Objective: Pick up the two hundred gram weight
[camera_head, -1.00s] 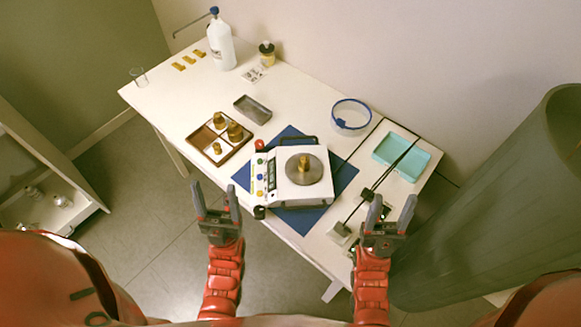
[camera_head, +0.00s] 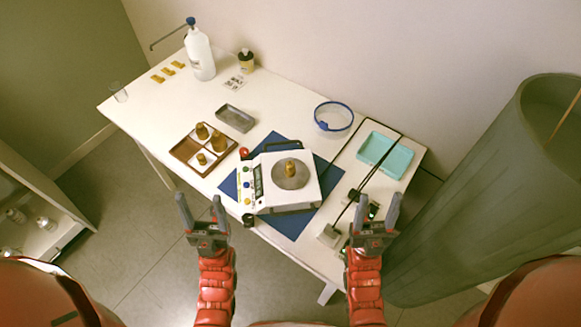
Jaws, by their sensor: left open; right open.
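Several brass weights of different sizes are in view, and their markings are too small to read. One weight (camera_head: 290,168) stands on the round pan of the white balance (camera_head: 312,190). A large weight (camera_head: 218,142), another weight (camera_head: 202,131) and a small one (camera_head: 201,158) stand in the brown compartment tray (camera_head: 186,158) left of the balance. My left gripper (camera_head: 201,213) is open and empty, in front of the table's near edge, below the tray and balance. My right gripper (camera_head: 375,216) is open and empty near the power strip, right of the balance.
A grey dish (camera_head: 235,118) lies behind the brown tray. A blue mat (camera_head: 296,222) lies under the balance. A blue-rimmed bowl (camera_head: 333,116), a turquoise tray (camera_head: 386,155) and cables are at the right. A wash bottle (camera_head: 200,55) stands at the back left. A large grey bin (camera_head: 475,200) stands at right.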

